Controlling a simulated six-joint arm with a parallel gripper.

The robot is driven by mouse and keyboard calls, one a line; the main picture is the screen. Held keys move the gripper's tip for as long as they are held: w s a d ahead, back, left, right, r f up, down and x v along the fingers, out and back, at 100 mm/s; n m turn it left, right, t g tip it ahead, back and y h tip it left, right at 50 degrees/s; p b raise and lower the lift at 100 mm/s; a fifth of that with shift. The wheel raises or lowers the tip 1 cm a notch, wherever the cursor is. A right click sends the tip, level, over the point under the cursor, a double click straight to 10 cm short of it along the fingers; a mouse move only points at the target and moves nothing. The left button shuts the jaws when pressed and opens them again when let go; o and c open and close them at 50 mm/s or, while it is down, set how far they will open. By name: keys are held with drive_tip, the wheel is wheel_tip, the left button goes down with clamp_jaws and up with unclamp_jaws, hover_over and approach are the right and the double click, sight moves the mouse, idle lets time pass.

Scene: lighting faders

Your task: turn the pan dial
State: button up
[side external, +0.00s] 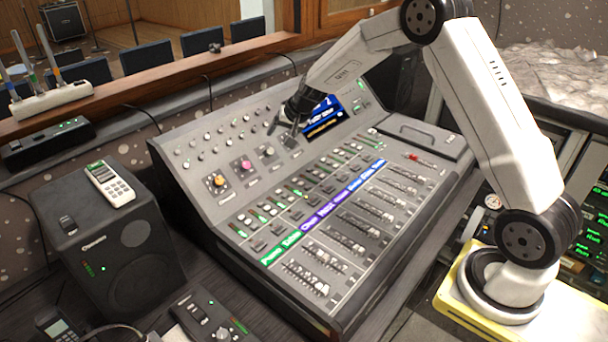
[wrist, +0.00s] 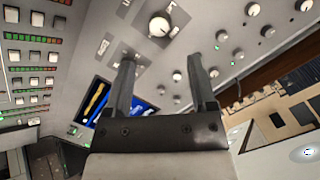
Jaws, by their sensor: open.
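A large dial with a white cap (wrist: 160,25) shows in the wrist view, just beyond my fingertips; its label is too small to read. In the side view a row of large dials crosses the sloped upper panel: an orange-capped dial (side external: 219,181), a magenta-capped dial (side external: 246,165) and a pale-capped dial (side external: 267,151). I cannot read which is marked pan. My gripper (side external: 283,131) is over the panel at the right end of this row, beside the screen. In the wrist view my gripper (wrist: 163,62) is open, with nothing between its fingers.
The mixing console's blue-lit screen (side external: 323,116) is close beside my gripper. Small knobs (side external: 200,156) fill the panel's upper left. Fader strips (side external: 352,232) cover the lower deck. A speaker (side external: 115,250) with a white handset (side external: 110,184) on top stands at the left.

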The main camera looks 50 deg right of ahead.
sight(270, 149)
drive_tip(key=shift+x, duration=3.85)
clamp_jaws()
